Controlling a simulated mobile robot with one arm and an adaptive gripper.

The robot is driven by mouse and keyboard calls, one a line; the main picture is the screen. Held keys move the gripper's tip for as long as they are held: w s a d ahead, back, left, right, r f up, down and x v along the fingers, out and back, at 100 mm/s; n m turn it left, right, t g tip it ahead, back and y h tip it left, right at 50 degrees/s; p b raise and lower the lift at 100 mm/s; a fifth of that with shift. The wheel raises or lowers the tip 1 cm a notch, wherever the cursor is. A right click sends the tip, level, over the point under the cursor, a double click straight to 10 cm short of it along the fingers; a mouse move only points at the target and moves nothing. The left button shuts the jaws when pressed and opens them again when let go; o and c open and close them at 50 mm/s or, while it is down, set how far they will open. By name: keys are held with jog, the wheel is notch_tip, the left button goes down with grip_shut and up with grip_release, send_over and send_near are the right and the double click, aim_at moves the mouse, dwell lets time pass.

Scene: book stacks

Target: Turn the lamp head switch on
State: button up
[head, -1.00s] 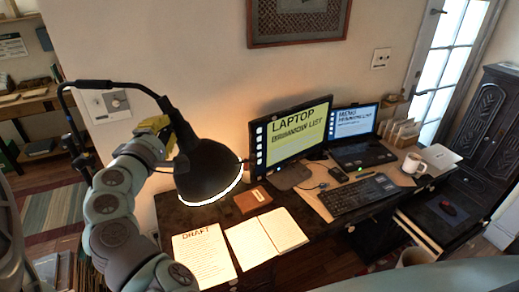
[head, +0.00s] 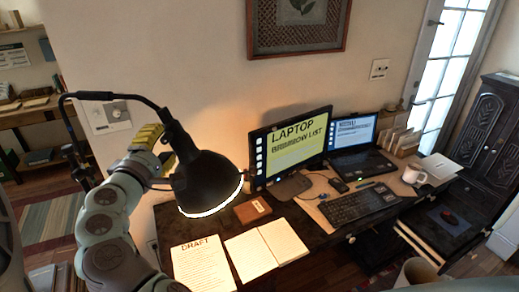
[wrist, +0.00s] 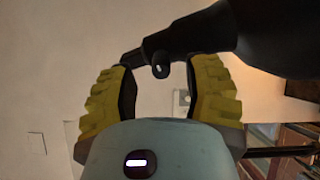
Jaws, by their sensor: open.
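The black desk lamp head (head: 207,178) hangs over the left of the desk, its rim glowing white. My gripper (head: 160,142) is behind and left of the lamp head, partly hidden by the lamp's arm. In the wrist view my gripper (wrist: 163,85) is open, with its yellow-padded fingers apart. A small dark knob (wrist: 160,71), which looks like the lamp head switch, sits between the fingers near their tips. The lamp's dark body (wrist: 275,35) fills the upper right, close to the right finger. I cannot tell whether either finger touches the lamp.
The desk holds a draft sheet (head: 203,264), an open notebook (head: 267,250), a small brown book (head: 252,211), a monitor (head: 295,147), a laptop (head: 362,162), a keyboard (head: 358,203) and a white mug (head: 413,168). The lamp's thin arm (head: 90,96) runs beside my arm. The wall stands close behind.

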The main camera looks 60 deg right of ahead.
jog(key=v, duration=0.6)
dwell(0.4)
